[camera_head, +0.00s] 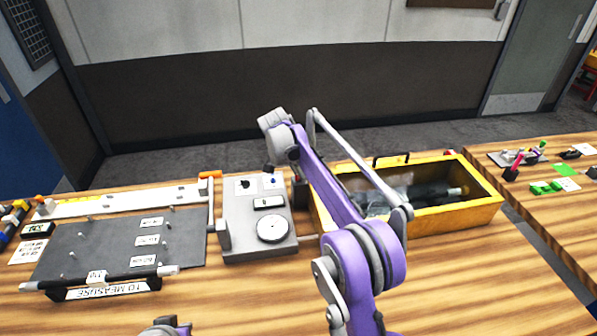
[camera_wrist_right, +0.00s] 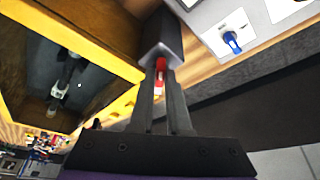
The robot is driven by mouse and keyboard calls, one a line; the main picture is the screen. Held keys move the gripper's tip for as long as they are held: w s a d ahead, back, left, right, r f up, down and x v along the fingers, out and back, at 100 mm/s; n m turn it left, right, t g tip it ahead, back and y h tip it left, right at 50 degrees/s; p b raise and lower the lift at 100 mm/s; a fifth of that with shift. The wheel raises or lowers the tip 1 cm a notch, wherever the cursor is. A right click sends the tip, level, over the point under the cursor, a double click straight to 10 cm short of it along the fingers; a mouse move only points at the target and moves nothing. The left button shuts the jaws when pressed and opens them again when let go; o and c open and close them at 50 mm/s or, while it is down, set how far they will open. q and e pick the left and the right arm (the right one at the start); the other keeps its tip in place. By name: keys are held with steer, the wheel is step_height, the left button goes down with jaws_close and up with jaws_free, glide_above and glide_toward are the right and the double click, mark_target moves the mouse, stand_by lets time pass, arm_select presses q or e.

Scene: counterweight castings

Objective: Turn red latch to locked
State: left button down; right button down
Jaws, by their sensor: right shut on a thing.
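The red latch (camera_wrist_right: 161,64) shows in the wrist view as a small red piece with a paler end, just below a dark grey block (camera_wrist_right: 160,35). My right gripper (camera_wrist_right: 160,80) has its two dark fingers on either side of the latch and is shut on it. In the head view my purple right arm reaches to the back of the table, and its fingers and the latch are hidden. I cannot tell which way the latch is turned or read any lock marking.
A grey box with a round white dial (camera_head: 272,229) stands left of my right arm. A yellow crate (camera_head: 456,218) with dark items stands right of it. A grey board with pegs (camera_head: 107,227) lies at left. A blue knob (camera_wrist_right: 232,42) shows in the wrist view.

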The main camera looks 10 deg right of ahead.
steer(key=m+g, duration=0.1)
steer(key=m, duration=0.2)
steer(key=m+g+h, duration=0.1)
steer(key=m, duration=0.1)
steer(key=shift+w+m, duration=0.15)
steer(key=shift+m, duration=0.25)
stand_by(0.4)
steer(key=c, duration=0.9)
jaws_free()
